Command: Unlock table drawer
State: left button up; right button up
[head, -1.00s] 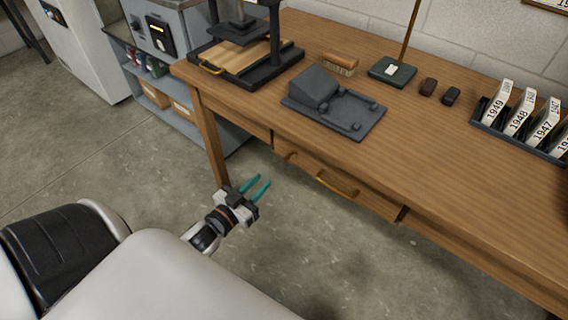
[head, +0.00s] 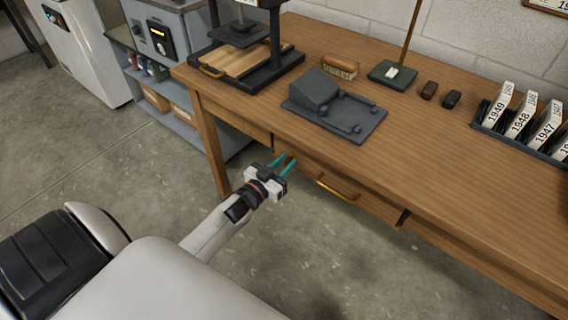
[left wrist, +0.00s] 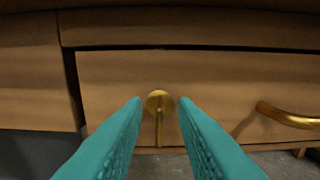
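The table drawer (head: 359,192) is closed under the wooden table's front edge, and its front fills much of the left wrist view (left wrist: 225,85). Its brass handle (head: 338,190) also shows at the right of the left wrist view (left wrist: 288,116). A round brass lock piece with a thin downward stem (left wrist: 159,103) sits on the drawer front, left of the handle. My left gripper (head: 284,164) is open in front of this piece. Its teal fingers (left wrist: 160,115) appear on either side of the stem; contact cannot be told. My right gripper is not in view.
The wooden table (head: 440,150) holds a dark grey block device (head: 335,105), a press (head: 245,55), a brush (head: 340,67) and a rack of year cards (head: 525,125). A table leg (head: 211,150) stands left of my gripper. The floor in front is clear.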

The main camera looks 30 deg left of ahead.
pick_arm(q)
grip_shut()
